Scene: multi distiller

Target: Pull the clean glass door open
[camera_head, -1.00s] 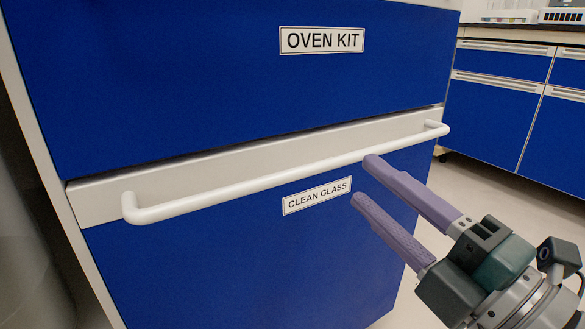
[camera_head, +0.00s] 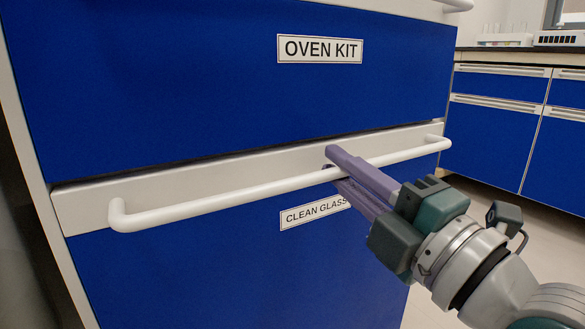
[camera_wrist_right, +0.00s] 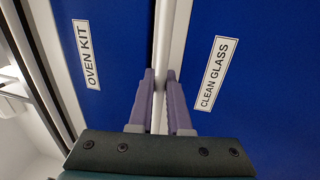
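The clean glass door (camera_head: 200,270) is a blue panel with a "CLEAN GLASS" label (camera_head: 312,212); the label also shows in the right wrist view (camera_wrist_right: 216,74). A long white bar handle (camera_head: 230,191) runs across its pale top edge. The door looks closed, flush with the cabinet. My right gripper (camera_head: 337,169) is shut on the handle, one purple finger above the bar and one below. In the right wrist view the bar passes between the two fingertips (camera_wrist_right: 160,88). My left gripper is not in view.
The blue "OVEN KIT" panel (camera_head: 200,80) is directly above, with part of another white handle (camera_head: 455,5) at the top. Blue drawers (camera_head: 490,140) under a counter stand at the right. Floor (camera_head: 545,240) shows between them.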

